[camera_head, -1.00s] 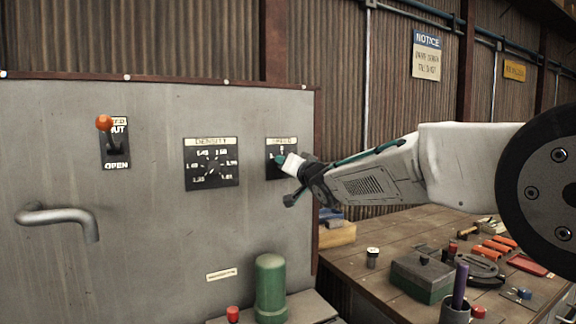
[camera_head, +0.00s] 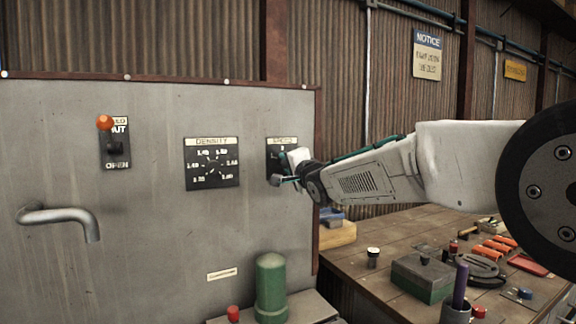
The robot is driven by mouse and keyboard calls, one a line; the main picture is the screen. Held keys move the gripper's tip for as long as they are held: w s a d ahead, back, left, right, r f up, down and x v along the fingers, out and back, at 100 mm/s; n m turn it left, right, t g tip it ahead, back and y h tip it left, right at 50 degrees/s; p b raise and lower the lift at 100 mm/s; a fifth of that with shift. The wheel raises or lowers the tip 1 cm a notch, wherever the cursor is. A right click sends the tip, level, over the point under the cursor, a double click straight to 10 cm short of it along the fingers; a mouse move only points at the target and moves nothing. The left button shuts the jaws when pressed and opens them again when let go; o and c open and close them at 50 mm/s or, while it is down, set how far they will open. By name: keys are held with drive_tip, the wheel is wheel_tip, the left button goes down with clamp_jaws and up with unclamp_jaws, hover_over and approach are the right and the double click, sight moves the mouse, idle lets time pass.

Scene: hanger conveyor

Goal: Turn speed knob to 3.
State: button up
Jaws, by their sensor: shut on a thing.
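The speed dial plate (camera_head: 274,148) is a small black plate with a light label strip, near the right edge of the grey panel (camera_head: 150,235). My gripper (camera_head: 283,167) is at the plate, its fingers shut on the speed knob. The knob itself is hidden behind the fingers, and so is most of the dial. I cannot read the knob's setting or make out the number 3.
Left of it on the panel are the density dial (camera_head: 212,163), an orange-knobbed lever (camera_head: 104,123) and a bent metal pipe (camera_head: 62,217). A green cylinder (camera_head: 271,285) stands below. A wooden bench (camera_head: 375,285) with tools is at the right.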

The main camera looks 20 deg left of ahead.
drive_tip(key=shift+f, duration=0.2)
idle(0.3)
drive_tip(key=o, duration=1)
drive_tip(key=shift+r, duration=0.1)
drive_tip(key=shift+c, duration=0.2)
drive_tip(key=v, duration=0.7)
drive_tip(key=shift+s+d, duration=0.25)
drive_tip(key=shift+s, duration=0.1)
